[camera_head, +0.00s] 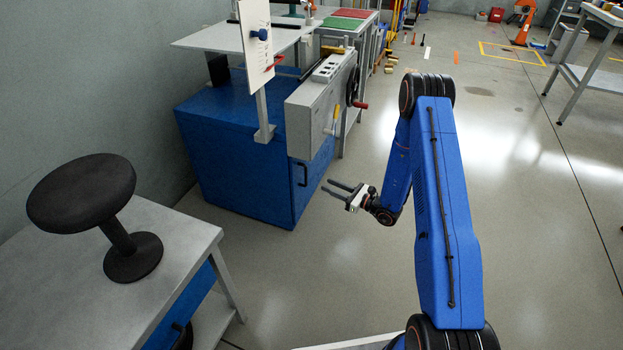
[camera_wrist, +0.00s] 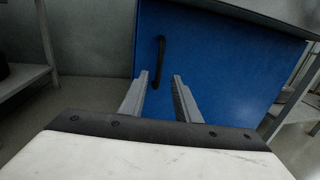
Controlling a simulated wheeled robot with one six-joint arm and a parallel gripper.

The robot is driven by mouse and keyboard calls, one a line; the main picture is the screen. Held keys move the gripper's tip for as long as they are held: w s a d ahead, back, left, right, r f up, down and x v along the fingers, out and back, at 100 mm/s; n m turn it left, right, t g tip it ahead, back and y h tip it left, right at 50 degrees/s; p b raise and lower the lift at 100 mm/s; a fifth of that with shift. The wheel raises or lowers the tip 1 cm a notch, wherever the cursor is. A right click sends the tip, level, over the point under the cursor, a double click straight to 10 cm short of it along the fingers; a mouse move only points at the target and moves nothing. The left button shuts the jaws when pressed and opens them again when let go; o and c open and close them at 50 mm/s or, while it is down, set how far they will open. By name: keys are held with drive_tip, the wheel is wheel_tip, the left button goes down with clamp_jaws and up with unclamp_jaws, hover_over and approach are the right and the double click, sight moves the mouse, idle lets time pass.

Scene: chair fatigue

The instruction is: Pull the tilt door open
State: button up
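The blue door (camera_head: 313,178) is on the right-hand face of a blue cabinet under a grey machine. It carries a vertical black handle (camera_head: 302,174) near its left edge. The door looks closed. In the wrist view the blue door (camera_wrist: 230,65) fills the upper middle and right, and the black handle (camera_wrist: 161,60) stands just beyond my fingertips. My gripper (camera_head: 326,185) is open and empty, its fingers pointing at the door a short way off. In the wrist view my gripper (camera_wrist: 160,77) has its fingers apart, with the handle in line with the gap.
A grey box with a crank (camera_head: 325,105) overhangs the door. A grey table (camera_head: 190,235) with a black stool (camera_head: 120,215) on it stands at the left front. The cabinet's blue side (camera_head: 235,150) faces that table. The floor (camera_head: 520,220) on the right is clear.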

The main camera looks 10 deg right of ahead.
drive_tip(key=x, duration=1)
clamp_jaws()
